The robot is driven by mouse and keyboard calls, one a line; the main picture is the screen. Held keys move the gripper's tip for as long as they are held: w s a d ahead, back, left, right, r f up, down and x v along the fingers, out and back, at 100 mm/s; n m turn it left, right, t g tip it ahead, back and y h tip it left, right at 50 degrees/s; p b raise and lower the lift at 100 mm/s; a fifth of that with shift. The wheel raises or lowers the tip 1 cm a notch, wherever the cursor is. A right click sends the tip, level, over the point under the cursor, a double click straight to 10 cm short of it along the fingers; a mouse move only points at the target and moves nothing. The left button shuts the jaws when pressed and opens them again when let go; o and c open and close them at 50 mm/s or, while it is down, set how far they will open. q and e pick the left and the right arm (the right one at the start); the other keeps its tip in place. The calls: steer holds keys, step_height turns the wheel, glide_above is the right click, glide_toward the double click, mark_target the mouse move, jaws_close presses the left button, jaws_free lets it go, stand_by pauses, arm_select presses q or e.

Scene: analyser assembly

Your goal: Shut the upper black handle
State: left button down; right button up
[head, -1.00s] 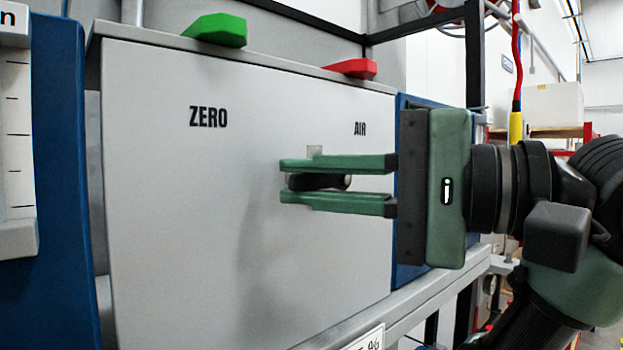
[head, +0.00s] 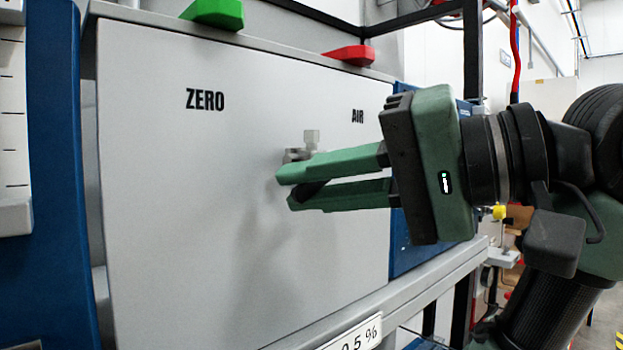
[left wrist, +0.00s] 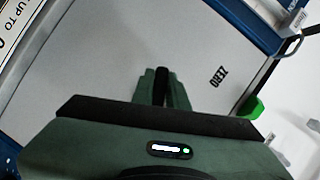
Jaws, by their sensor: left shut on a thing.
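The upper black handle (head: 308,190) sits on the front of the light grey panel, below the word AIR. It is mostly hidden between the fingers of my left gripper (head: 289,191), which is shut on it. The gripper reaches in from the right of the head view, its fingers sloping down to the left. A silver valve fitting (head: 311,140) shows just above the fingers. In the left wrist view the black handle (left wrist: 161,84) stands between the two green fingers (left wrist: 162,88). My right gripper is not in view.
The grey panel (head: 190,200) carries the words ZERO and AIR. A green lever (head: 214,14) and a red lever (head: 349,55) sit on its top edge. A blue upright (head: 55,190) stands at the left. A grey ledge (head: 425,300) runs below the panel.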

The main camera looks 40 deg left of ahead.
arm_select(q)
steer(key=shift+w+f+n+t, duration=0.1)
steer(key=shift+f+n+t, duration=0.25)
steer(key=shift+n, duration=0.25)
steer(key=c, duration=1.4)
jaws_free()
steer(key=shift+r, duration=0.1)
